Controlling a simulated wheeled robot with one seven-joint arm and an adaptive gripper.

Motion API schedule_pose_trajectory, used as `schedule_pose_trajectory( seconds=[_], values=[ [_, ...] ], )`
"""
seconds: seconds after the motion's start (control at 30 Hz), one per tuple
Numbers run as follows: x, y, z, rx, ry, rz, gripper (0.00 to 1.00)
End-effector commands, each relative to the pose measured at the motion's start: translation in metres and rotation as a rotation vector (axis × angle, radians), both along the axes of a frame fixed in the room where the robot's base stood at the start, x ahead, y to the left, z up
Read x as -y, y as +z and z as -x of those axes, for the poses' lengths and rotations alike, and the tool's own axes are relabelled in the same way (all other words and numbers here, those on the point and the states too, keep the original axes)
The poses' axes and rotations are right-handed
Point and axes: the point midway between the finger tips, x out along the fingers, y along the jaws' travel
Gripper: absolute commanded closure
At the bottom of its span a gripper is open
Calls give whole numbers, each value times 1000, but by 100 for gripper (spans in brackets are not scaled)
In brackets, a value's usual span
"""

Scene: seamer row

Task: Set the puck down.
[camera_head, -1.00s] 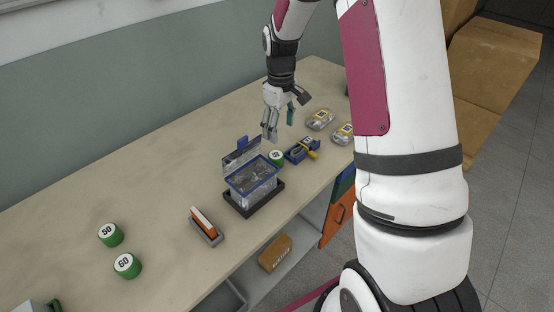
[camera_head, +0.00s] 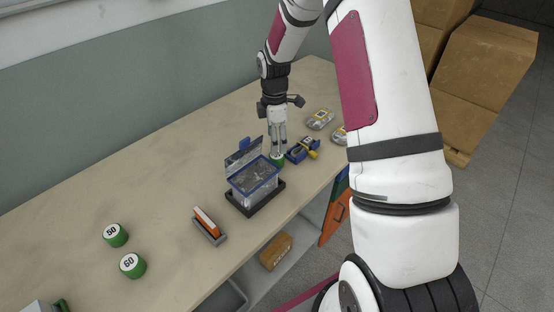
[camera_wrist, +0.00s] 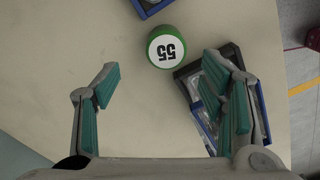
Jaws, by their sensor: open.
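The green puck (camera_head: 277,161) with a white top stands upright on the bench, right beside the clear box. The wrist view shows its top marked 55 (camera_wrist: 166,48). My gripper (camera_head: 279,152) points down over this puck, its fingers hiding much of it in the head view. In the wrist view my gripper (camera_wrist: 162,70) is open, with the puck in the gap just ahead of its fingertips. Neither finger visibly touches it. Two more green pucks, marked 50 (camera_head: 115,235) and 60 (camera_head: 132,266), stand at the left.
The clear box (camera_head: 254,181) with blue rim and raised lid sits in a black tray (camera_head: 232,202). A blue holder with a yellow piece (camera_head: 302,150) is close on the puck's right. Clear packs (camera_head: 320,119) lie behind it. An orange-and-white block in a grey holder (camera_head: 209,226) stands at left.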

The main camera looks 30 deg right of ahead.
Motion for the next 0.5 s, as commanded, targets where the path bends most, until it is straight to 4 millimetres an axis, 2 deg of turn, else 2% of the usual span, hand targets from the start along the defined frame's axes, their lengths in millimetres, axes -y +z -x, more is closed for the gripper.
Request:
schedule_pose_trajectory(
  seconds=[0.1,0.37,0.5],
  values=[
    [-1,-17,1,-2,1,0,36],
    [0,-34,3,-1,-1,0,36],
    [-1,-54,10,-4,1,-1,36]
  ],
)
